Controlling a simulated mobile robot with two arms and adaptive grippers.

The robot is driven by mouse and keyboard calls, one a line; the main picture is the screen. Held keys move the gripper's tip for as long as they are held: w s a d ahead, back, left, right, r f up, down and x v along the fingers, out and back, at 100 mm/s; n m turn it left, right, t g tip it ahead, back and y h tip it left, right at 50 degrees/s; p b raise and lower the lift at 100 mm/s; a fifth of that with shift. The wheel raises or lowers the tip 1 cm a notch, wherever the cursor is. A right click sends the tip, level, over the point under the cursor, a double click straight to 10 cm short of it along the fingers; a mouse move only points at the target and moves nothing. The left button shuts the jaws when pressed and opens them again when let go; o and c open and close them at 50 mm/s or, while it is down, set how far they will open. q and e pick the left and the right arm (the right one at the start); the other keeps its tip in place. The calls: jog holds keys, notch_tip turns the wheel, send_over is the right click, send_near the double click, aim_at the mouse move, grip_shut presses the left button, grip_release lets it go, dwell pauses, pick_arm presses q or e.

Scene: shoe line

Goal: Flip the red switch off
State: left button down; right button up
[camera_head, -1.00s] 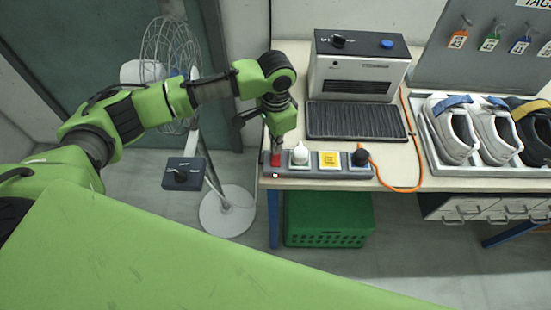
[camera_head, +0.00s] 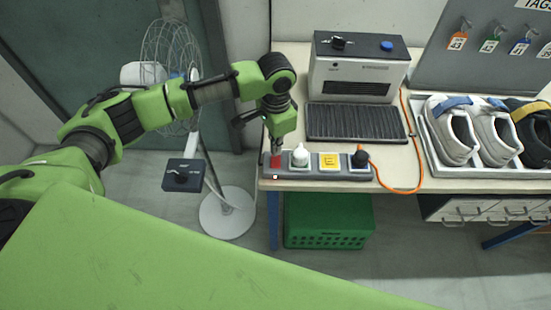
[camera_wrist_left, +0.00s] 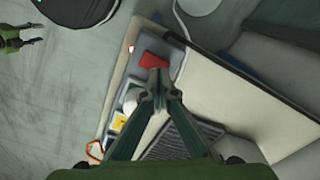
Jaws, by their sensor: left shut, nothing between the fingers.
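The red switch (camera_head: 276,161) is at the left end of a grey power strip (camera_head: 315,173) along the front edge of the table. In the left wrist view the red switch (camera_wrist_left: 153,60) lies just past the fingertips. My left gripper (camera_head: 277,148) is shut and empty, pointing down over the switch. In the left wrist view its fingertips (camera_wrist_left: 159,76) meet at the near edge of the red switch; I cannot tell if they touch it. Which way the switch is tipped is too small to tell. My right gripper does not show in the head view.
A white plug (camera_head: 299,156), a yellow-labelled socket (camera_head: 329,160) and a black plug (camera_head: 360,158) with an orange cable sit along the strip. Behind are a ribbed mat (camera_head: 355,122) and a grey machine (camera_head: 358,75). Shoes (camera_head: 450,130) stand at right, a fan (camera_head: 170,50) at left.

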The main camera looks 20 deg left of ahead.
aim_at(276, 158)
pick_arm(q)
jog(key=shift+f, duration=0.25)
dwell(0.3)
jog(key=shift+s+f+b, duration=0.1)
jog(key=shift+f+b, duration=0.3)
jog(key=shift+f, duration=0.9)
dwell(0.5)
jog(key=shift+r+p, duration=0.9)
jog(key=shift+p, duration=0.25)
notch_tip(276, 158, up, 5)
jog(key=p, duration=0.6)
jog(key=shift+r, duration=0.2)
jog(key=shift+f, duration=0.1)
